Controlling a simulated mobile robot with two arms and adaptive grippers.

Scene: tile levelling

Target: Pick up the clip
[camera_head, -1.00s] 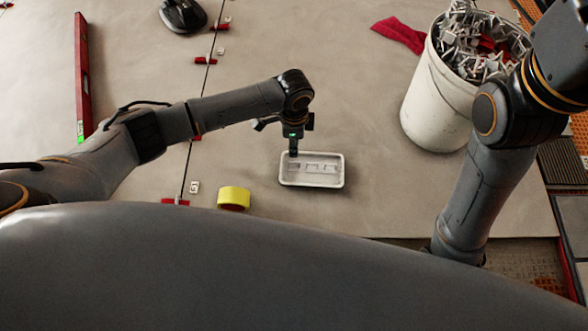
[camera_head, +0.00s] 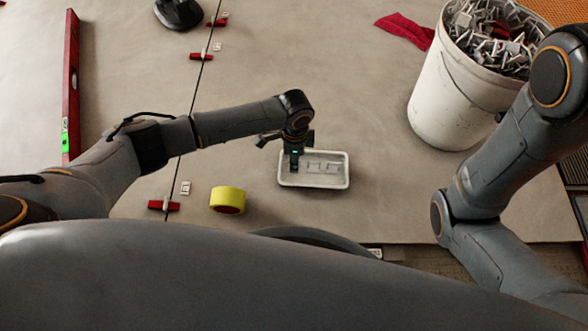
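Several small pale clips (camera_head: 321,167) lie in a row in a white tray (camera_head: 318,185) on the grey tile floor. My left gripper (camera_head: 295,166) points down over the left part of the tray, beside the row of clips. Its fingertips are small and dark, so I cannot tell whether they are open or closed, or whether they touch a clip. My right arm comes in at the right, and its gripper is out of the picture. Other pale clips (camera_head: 186,188) stand along the tile joint with red wedges (camera_head: 163,205).
A yellow tape roll (camera_head: 228,199) stands left of the tray. A white bucket (camera_head: 440,105) full of clips and wedges is at the upper right near a red cloth (camera_head: 405,30). A red level (camera_head: 71,85) lies at the left. Bare tile surrounds the tray.

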